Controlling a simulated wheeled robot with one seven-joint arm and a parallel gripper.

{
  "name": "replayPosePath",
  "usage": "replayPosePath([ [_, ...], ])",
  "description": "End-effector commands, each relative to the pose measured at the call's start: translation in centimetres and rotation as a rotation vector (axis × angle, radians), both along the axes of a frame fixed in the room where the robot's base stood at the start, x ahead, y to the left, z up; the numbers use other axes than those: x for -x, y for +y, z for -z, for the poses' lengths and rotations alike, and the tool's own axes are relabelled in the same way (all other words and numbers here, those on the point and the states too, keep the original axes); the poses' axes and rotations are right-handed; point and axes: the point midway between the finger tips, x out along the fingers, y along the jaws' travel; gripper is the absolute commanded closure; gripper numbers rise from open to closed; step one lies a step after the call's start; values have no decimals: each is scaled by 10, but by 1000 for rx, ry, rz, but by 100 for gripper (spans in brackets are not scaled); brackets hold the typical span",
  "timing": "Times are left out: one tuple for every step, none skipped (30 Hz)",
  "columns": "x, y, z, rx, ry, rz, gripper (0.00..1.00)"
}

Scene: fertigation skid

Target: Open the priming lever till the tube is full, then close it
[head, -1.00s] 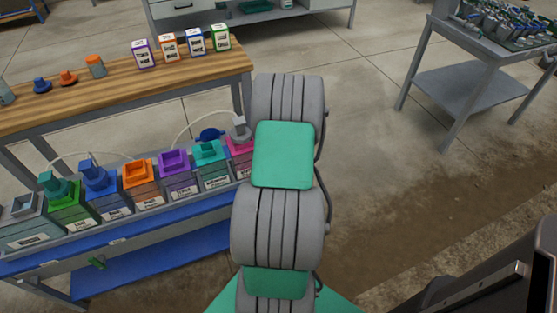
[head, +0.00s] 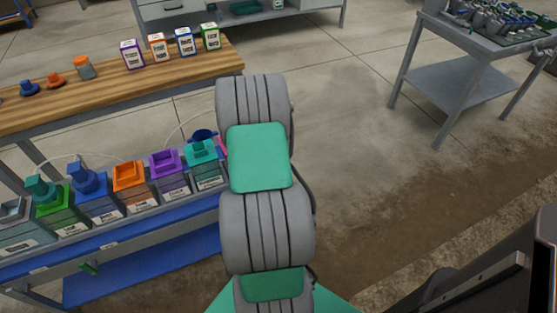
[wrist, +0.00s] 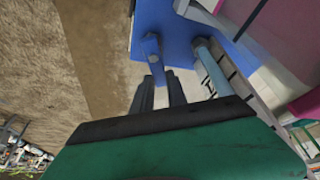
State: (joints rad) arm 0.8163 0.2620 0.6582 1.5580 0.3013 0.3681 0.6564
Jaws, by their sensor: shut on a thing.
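In the wrist view my gripper (wrist: 161,90) has its two dark fingers shut on a blue lever (wrist: 152,46), whose head shows beyond the fingertips. A pale blue upright tube (wrist: 213,68) stands just right of the lever, apart from the fingers. How full it is, I cannot tell. In the head view my arm hides the gripper, the lever and the tube.
Tanks stand in a row on a blue rack, among them an orange (head: 129,176), a purple (head: 165,164) and a teal one (head: 202,153). A wooden bench (head: 110,84) stands behind.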

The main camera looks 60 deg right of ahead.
Motion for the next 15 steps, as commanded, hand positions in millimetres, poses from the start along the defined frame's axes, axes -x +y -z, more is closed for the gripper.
replayPosePath([
  [0,0,2,0,0,38,100],
  [1,0,2,0,1,66,100],
  [2,0,2,1,0,102,100],
  [3,1,2,0,0,128,100],
  [4,1,2,0,0,153,100],
  [5,1,2,0,1,186,100],
  [6,1,2,-1,0,209,100],
  [6,1,2,0,0,230,100],
  [7,1,2,0,1,259,100],
  [7,2,1,0,0,279,100],
  [8,2,1,0,-1,296,100],
  [9,2,1,0,0,321,100],
  [9,2,1,0,0,337,100],
  [10,3,1,0,0,352,100],
  [10,3,1,0,0,369,100],
])
